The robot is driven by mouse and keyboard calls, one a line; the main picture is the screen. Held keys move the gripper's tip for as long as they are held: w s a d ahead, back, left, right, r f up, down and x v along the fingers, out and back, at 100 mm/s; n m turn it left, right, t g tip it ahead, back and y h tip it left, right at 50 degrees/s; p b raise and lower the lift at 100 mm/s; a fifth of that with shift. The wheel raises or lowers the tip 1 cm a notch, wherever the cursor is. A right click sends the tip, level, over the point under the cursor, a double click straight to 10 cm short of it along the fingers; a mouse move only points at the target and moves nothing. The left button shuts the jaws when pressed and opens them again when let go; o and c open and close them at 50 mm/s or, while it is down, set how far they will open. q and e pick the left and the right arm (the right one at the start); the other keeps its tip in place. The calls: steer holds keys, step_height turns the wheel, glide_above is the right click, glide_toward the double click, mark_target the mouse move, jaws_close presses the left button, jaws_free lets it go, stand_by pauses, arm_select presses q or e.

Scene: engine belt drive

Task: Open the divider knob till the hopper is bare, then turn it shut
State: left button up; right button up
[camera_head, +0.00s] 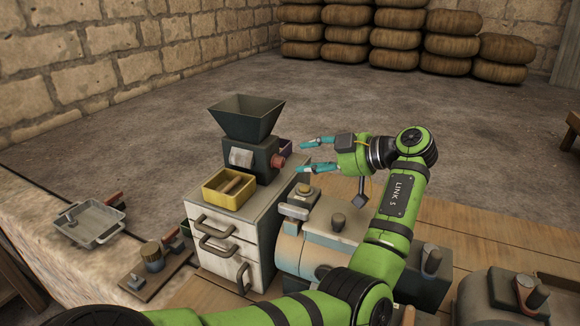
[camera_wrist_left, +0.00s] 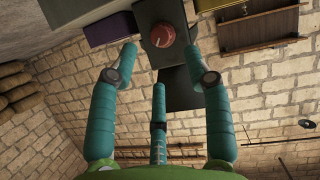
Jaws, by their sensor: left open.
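The dark funnel-shaped hopper (camera_head: 246,118) stands on a dark block (camera_head: 250,157) on top of a white drawer cabinet (camera_head: 232,232). I cannot tell from here whether anything lies inside the hopper. The red divider knob (camera_head: 278,161) sticks out of the block's right side. In the left wrist view the knob (camera_wrist_left: 163,36) is round with a white mark and lies just beyond the fingertips. My left gripper (camera_head: 304,158) is open and empty, a short gap to the right of the knob, pointing at it. My right gripper is not in view.
A grey machine (camera_head: 325,235) stands right of the cabinet. A metal tray (camera_head: 72,226) and a small board (camera_head: 140,283) lie to the left.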

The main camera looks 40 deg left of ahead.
mark_target(283, 163)
arm_select(q)
steer(key=p+x, duration=0.1)
steer(key=x, duration=0.1)
steer(key=shift+s+a, duration=0.15)
steer(key=shift+a, duration=0.15)
steer(key=p+x, duration=0.1)
steer(key=x, duration=0.2)
steer(key=shift+a+f, duration=0.35)
steer(key=shift+a, duration=0.1)
jaws_close()
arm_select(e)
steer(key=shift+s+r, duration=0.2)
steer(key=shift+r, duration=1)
